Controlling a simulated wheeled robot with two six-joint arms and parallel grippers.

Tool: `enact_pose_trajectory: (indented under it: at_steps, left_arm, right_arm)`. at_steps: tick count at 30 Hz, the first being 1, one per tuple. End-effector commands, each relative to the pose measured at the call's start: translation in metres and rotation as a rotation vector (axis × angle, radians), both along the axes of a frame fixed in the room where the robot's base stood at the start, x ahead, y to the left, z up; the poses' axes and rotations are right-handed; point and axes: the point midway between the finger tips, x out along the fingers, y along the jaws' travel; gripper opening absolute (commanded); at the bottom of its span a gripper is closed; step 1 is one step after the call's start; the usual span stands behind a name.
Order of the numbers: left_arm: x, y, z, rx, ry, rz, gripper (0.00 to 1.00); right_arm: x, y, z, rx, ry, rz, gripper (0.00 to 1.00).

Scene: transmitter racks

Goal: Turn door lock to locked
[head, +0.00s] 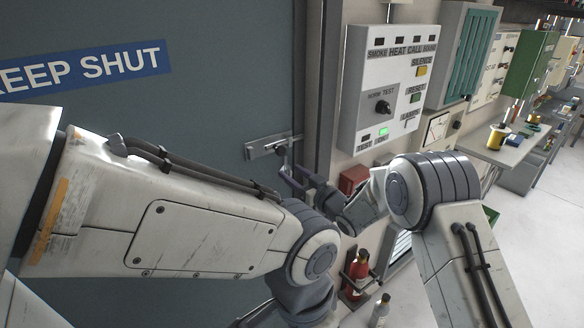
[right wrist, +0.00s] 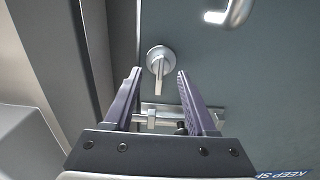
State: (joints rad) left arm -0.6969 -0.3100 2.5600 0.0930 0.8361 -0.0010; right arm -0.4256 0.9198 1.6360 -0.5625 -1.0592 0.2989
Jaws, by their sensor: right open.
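The grey-blue door (head: 210,75) carries a silver turn lock with a round base and a short lever, clear in the right wrist view (right wrist: 160,58). The lever points down in that picture, which is upside down: the door sign reads inverted. My right gripper (head: 292,178) is open and empty at the door's edge. In the right wrist view its dark fingers (right wrist: 160,74) stand on either side of the lever, with gaps on both sides. I cannot tell whether the tips reach past the lever. In the head view the gripper largely hides the lock. My left gripper is out of view.
A sliding bolt (head: 268,147) is fixed close to the lock, also seen between the fingers (right wrist: 178,116). A curved handle (right wrist: 237,14) is near the lock. The door frame (head: 317,90) and an alarm panel (head: 392,85) are right. A fire extinguisher (head: 357,270) stands below.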

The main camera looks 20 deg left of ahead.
Motion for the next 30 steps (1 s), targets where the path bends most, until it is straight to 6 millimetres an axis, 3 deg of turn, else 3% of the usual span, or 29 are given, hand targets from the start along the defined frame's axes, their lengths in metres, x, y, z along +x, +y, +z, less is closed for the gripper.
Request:
enact_pose_trajectory:
  at_steps: [12,13,17,18,30]
  left_arm:
    - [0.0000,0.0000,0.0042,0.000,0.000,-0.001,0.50]
    - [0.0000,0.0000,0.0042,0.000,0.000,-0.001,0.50]
    - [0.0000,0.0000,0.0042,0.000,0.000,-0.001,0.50]
    - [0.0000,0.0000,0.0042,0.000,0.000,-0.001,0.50]
    - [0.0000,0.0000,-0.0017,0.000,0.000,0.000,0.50]
  right_arm:
    - [0.0060,0.0076,-0.0004,0.001,0.001,-0.001,0.57]
    - [0.0060,0.0076,-0.0004,0.001,0.001,-0.001,0.53]
    - [0.0060,0.0075,-0.0003,0.001,0.001,-0.001,0.03]
    - [0.0060,0.0075,-0.0003,0.001,0.001,-0.001,0.00]
    - [0.0065,0.0069,-0.0015,0.036,0.046,-0.001,0.00]
